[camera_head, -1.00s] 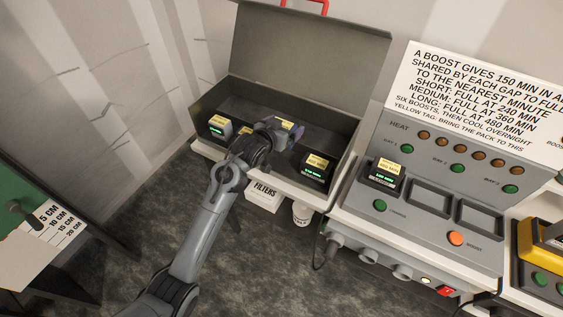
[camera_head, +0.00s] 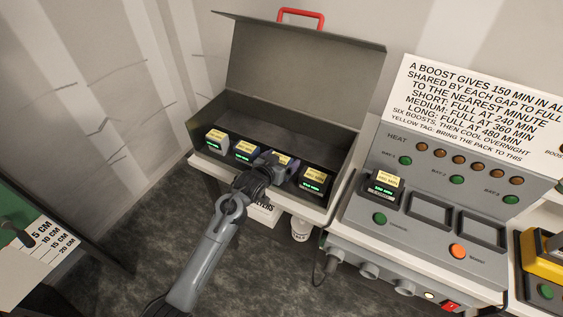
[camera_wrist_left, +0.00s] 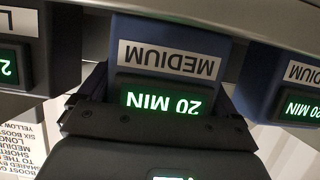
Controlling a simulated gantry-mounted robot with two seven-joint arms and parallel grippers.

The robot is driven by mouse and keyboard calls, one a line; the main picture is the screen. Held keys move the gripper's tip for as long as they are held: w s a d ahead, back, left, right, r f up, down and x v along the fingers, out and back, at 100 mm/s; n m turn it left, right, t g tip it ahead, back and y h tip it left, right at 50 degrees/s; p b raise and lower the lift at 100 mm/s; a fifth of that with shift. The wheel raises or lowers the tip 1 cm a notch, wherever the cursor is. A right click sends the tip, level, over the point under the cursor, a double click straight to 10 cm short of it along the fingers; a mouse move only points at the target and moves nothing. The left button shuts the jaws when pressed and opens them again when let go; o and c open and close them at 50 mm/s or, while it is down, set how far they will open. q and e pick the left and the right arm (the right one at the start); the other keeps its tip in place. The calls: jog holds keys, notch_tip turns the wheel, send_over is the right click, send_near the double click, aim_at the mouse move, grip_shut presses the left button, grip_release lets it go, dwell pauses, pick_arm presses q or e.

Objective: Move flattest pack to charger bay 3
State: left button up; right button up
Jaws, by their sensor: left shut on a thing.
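My left gripper (camera_head: 274,161) is shut on a blue-purple pack (camera_head: 286,162) in the row at the open case's front. In the left wrist view this pack (camera_wrist_left: 168,62) appears upside down, marked MEDIUM and lit 20 MIN; the fingers flank it. Its neighbours are a grey pack (camera_head: 216,141), a blue pack (camera_head: 244,151) and a dark pack (camera_head: 314,182). Another pack (camera_head: 383,190) sits in charger bay 1. Bay 2 (camera_head: 429,210) and bay 3 (camera_head: 480,229) are empty. My right gripper is out of view.
The grey case (camera_head: 300,70) has its lid up behind the packs. The charger (camera_head: 365,228) stands to the right, with a sign (camera_head: 478,100) behind it. A yellow device (camera_head: 538,262) is at far right.

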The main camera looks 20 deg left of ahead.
pick_arm(q)
jog(key=shift+f, duration=0.25)
jog(key=shift+f, duration=0.1)
jog(key=o, duration=1.2)
jog(key=shift+f, duration=0.15)
